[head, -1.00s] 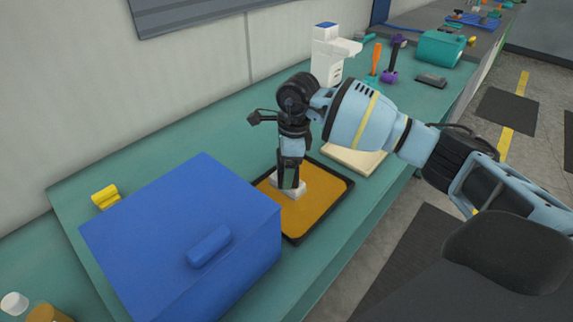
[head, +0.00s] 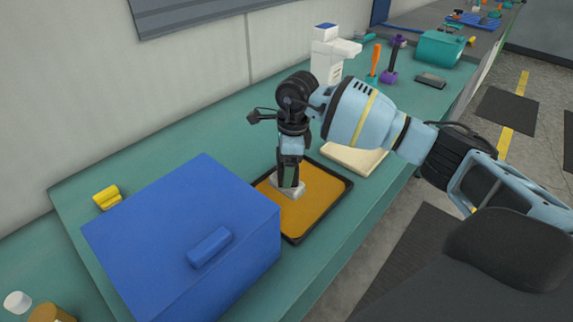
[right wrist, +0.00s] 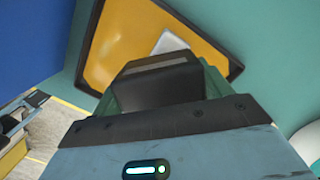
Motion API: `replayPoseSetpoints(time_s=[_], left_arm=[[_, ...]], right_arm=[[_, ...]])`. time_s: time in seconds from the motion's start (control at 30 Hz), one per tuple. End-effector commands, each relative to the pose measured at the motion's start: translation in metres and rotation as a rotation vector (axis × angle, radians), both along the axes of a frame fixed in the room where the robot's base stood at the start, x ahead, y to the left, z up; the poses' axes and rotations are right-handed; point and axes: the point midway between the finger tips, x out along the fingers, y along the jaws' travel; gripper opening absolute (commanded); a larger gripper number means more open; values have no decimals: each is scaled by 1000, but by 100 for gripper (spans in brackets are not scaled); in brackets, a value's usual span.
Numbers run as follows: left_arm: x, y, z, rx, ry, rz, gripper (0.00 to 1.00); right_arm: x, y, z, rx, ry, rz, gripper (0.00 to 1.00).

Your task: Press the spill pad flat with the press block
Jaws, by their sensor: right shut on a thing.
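The spill pad (head: 315,195) looks like a flat orange-yellow sheet inside a black-rimmed tray on the teal bench; it also shows in the right wrist view (right wrist: 125,35). My right gripper (head: 290,186) points down over the pad and is shut on the press block (head: 289,194), a small pale grey block. The block is at the pad's middle to far-left part, and its light face shows past my gripper in the right wrist view (right wrist: 170,42). The block appears to be on or very close to the pad; exact contact is hidden. My left gripper is not in view.
A large blue box (head: 170,235) stands close left of the tray. A cream board (head: 353,158) lies just right of it. A white device (head: 328,55), an orange-handled tool (head: 375,60) and a purple-based tool (head: 391,65) stand farther back. A yellow piece (head: 106,197) lies behind the box.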

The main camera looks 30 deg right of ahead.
Motion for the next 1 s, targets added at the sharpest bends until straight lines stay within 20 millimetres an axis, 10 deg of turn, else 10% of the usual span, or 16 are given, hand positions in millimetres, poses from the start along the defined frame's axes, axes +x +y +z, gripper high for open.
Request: replayPoseSetpoints(time_s=[1.0], left_arm=[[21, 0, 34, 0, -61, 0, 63]], right_arm=[[2, 1, 62, 3, -10, 0, 56]])
